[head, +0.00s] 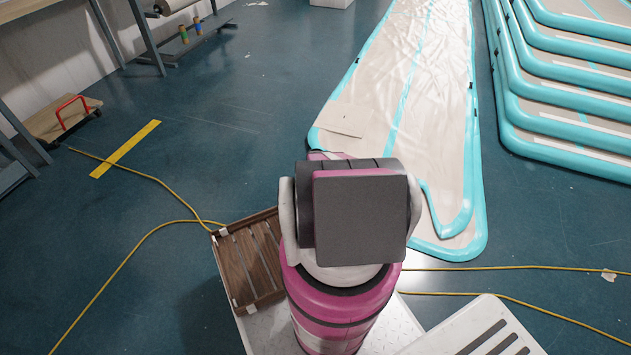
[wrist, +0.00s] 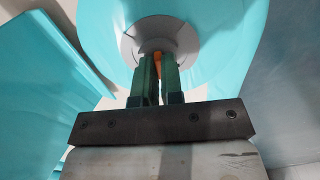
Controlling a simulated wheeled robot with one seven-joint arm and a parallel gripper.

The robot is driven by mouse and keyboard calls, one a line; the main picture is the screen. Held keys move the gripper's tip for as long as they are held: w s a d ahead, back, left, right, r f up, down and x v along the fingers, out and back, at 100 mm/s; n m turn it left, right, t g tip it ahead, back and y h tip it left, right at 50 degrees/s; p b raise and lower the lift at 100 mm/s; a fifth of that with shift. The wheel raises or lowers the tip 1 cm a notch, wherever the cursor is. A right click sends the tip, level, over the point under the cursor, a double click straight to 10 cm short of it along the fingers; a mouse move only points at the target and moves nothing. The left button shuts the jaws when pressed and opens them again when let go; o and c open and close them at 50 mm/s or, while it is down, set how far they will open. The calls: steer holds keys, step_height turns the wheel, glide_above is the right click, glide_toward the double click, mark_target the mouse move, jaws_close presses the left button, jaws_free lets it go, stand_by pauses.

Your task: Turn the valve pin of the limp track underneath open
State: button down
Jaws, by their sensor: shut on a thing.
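A limp track (head: 425,75) with a wrinkled beige top and teal edges lies on the floor in the head view. A second teal edge shows at its near right corner, partly hidden by my arm. In the wrist view a round grey valve (wrist: 183,40) sits in a teal tube wall (wrist: 225,30). An orange valve pin (wrist: 157,60) is at its centre. My gripper (wrist: 154,62) has its green fingers shut on the pin, which is mostly hidden between them. My arm hides gripper and valve in the head view.
Several firm teal-edged tracks (head: 560,90) are stacked at right. A yellow cable (head: 140,245) crosses the floor on both sides of me. A wooden slatted crate (head: 250,262) is near left, and a white slotted panel (head: 480,330) near right. The floor at left is mostly free.

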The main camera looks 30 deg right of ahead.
stand_by(0.5)
steer(key=c, duration=1.3)
jaws_free()
steer(key=shift+o, duration=0.2)
steer(key=shift+r, duration=0.1)
step_height(320, 180, up, 11)
steer(key=s+a+r+n, duration=0.2)
steer(key=s+a+r, duration=0.1)
steer(key=a+r, duration=0.6)
steer(key=s+a+r+n, duration=0.25)
steer(key=a+r, duration=0.45)
steer(key=r, duration=0.4)
steer(key=s+a+r+n, duration=0.2)
steer(key=s+a+r, duration=0.5)
steer(key=a+r, duration=0.1)
steer(key=s+a+r+n, duration=0.3)
steer(key=s+a+r, duration=0.3)
steer(key=r, duration=0.5)
steer(key=shift+s+a, duration=0.35)
steer(key=shift+a, duration=0.85)
